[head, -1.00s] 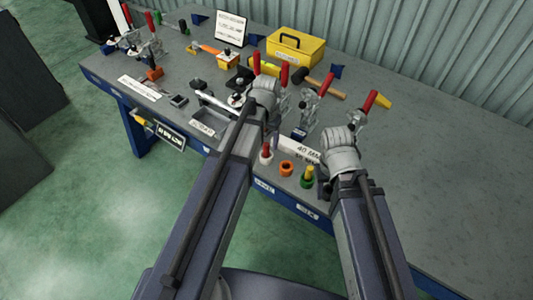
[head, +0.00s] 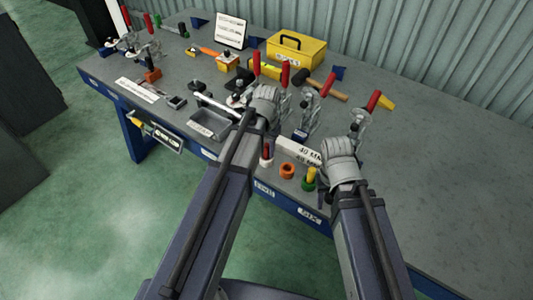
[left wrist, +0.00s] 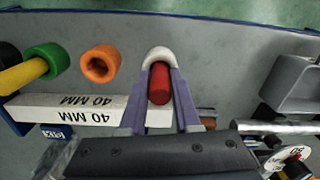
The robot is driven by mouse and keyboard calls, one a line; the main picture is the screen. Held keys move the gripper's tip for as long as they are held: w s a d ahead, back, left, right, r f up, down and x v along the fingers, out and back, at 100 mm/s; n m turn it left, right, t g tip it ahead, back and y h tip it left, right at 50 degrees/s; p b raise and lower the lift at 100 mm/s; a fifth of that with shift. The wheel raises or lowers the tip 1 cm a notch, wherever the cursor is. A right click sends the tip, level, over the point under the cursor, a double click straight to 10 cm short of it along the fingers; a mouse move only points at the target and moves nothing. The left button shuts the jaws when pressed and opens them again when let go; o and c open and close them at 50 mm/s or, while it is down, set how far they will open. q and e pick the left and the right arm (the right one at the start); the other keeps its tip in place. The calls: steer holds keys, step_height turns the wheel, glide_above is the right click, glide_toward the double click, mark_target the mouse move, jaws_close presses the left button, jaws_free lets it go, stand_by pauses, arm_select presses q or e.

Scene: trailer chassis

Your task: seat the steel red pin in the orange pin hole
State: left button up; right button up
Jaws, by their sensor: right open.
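The red pin (left wrist: 159,84) stands in a white round holder (left wrist: 158,54) in the left wrist view. In the head view the red pin (head: 266,150) shows partly beside my left arm. My left gripper (left wrist: 161,88) has its two purple fingers on either side of the pin, with a narrow gap seeming to show beside it; contact is hard to judge. The orange ring with the pin hole (left wrist: 100,64) is empty, and it also shows in the head view (head: 287,171). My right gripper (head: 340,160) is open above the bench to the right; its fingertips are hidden.
A green holder with a yellow pin (head: 309,179) stands beside the orange ring. A white "40 MM" block (left wrist: 75,109) lies close to the left fingers. Red-handled clamps (head: 315,105), a grey tray (head: 210,123) and a yellow toolbox (head: 296,50) stand behind. The bench's right side is clear.

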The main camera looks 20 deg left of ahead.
arm_select(q)
jaws_close()
steer(key=shift+r, duration=0.1)
arm_select(e)
steer(key=shift+r, duration=0.1)
arm_select(q)
step_height(320, 180, up, 10)
steer(key=p, duration=1)
arm_select(e)
step_height(320, 180, up, 10)
